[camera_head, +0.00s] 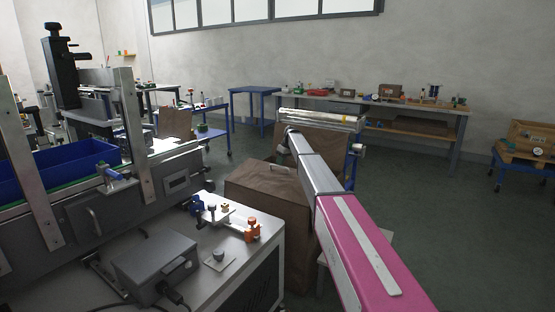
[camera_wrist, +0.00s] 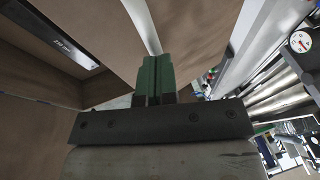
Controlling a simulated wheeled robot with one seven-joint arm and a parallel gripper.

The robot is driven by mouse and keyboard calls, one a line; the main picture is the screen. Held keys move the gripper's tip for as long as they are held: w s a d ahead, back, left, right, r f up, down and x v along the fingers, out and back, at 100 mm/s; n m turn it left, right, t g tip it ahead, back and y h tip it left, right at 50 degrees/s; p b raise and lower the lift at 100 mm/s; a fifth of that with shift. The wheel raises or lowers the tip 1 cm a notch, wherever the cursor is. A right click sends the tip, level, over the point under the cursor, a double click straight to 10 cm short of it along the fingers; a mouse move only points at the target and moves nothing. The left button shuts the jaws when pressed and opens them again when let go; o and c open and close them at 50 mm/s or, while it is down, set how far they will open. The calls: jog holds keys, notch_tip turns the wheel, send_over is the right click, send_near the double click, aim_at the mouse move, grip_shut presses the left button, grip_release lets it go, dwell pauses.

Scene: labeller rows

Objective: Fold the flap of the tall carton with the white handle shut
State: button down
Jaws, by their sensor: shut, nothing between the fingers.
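A large brown carton (camera_head: 262,188) stands on the floor between the labeller and my arm in the head view. In the wrist view, brown board panels (camera_wrist: 100,25) fill the left and another brown surface (camera_wrist: 195,30) rises at the right. A pale narrow strip (camera_wrist: 142,25) runs between them; I cannot tell whether it is the white handle. My gripper (camera_wrist: 155,62) has green fingers that are shut and empty, close to these panels; contact is unclear. My arm reaches past the carton's right side in the head view, and the gripper itself is not distinguishable there. The flap's angle is unclear.
The labeller (camera_head: 130,200) with a blue bin (camera_head: 60,168) stands at the left. A metal roller (camera_head: 320,118) on a blue stand is beyond my arm; rollers also show in the wrist view (camera_wrist: 285,90). A workbench (camera_head: 400,104) lines the back wall.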

aim_at(281, 171)
jog(key=f, duration=0.1)
jog(key=w+d+f, duration=0.1)
jog(key=f, duration=0.1)
jog(key=w+f, duration=0.1)
jog(key=shift+w+d+f, duration=0.1)
jog(key=shift+d+f, duration=0.1)
jog(key=shift+f, duration=0.2)
jog(key=shift+r, duration=0.15)
